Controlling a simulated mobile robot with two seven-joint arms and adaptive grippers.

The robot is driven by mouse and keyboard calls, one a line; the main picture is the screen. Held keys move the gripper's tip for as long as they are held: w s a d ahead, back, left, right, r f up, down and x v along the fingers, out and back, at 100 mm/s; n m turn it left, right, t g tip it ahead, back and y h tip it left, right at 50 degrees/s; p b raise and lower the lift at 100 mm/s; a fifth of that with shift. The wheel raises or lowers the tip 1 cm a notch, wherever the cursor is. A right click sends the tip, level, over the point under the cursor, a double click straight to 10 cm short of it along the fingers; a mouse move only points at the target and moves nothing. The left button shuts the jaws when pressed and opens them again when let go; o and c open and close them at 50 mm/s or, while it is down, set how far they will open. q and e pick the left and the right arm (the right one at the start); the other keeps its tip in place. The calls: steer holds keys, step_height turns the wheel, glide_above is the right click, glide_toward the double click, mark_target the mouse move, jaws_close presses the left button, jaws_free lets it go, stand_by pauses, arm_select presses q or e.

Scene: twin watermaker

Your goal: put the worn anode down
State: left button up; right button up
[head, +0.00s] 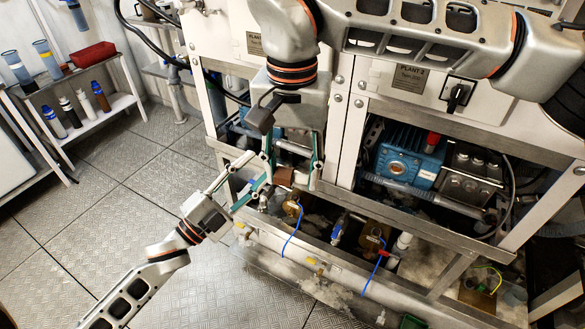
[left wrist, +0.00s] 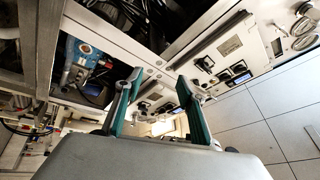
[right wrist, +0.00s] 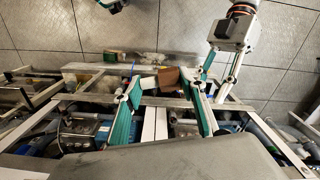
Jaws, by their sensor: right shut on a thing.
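My right gripper (head: 291,171) comes down from above in front of the frame. It is shut on a brown block, which I take to be the worn anode (head: 285,177). In the right wrist view the brown block (right wrist: 169,77) sits between the teal fingertips (right wrist: 163,83), with a pale piece (right wrist: 147,85) beside it. It is held above the lower frame rail; I cannot tell the exact gap. My left gripper (head: 258,173) comes in from the lower left, close beside the right one. In the left wrist view its fingers (left wrist: 158,88) stand apart with nothing between them.
The watermaker's metal frame (head: 347,140) stands behind the grippers, with a blue pump (head: 407,157) at right. Blue cables and valves line the lower tray (head: 305,252). A shelf (head: 97,122) with bottles and a red bin (head: 95,54) stands far left. The floor (head: 150,175) between is clear.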

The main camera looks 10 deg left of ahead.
steer(key=w+d+f, duration=0.3)
steer(key=d, duration=0.6)
steer(key=w+d+f, duration=0.2)
steer(key=d+f, duration=0.1)
steer(key=d, duration=0.5)
arm_select(q)
steer(key=s+a+f+n+g+y, duration=0.1)
steer(key=s+f+n, duration=0.4)
steer(key=f, duration=0.5)
steer(key=s+a+f+n+g+y, duration=0.1)
steer(key=s+f+n+g+y, duration=0.2)
steer(key=s+f+n+y, duration=0.2)
steer(key=s+a+f+n+g+y, duration=0.1)
steer(key=s+f+n+y, duration=0.3)
steer(key=s+f, duration=0.6)
step_height(320, 180, down, 6)
steer(key=shift+s+r+n+g, duration=0.1)
steer(key=shift+s+n+g, duration=0.15)
steer(key=shift+n+g, duration=0.55)
arm_select(e)
steer(key=s+d+f, duration=0.1)
steer(key=d+f, duration=0.2)
steer(key=d, duration=0.4)
steer(key=s+d+f, duration=0.2)
steer(key=d+f, duration=0.1)
steer(key=d, duration=0.4)
steer(key=shift+s+n, duration=0.15)
steer(key=shift+n, duration=0.25)
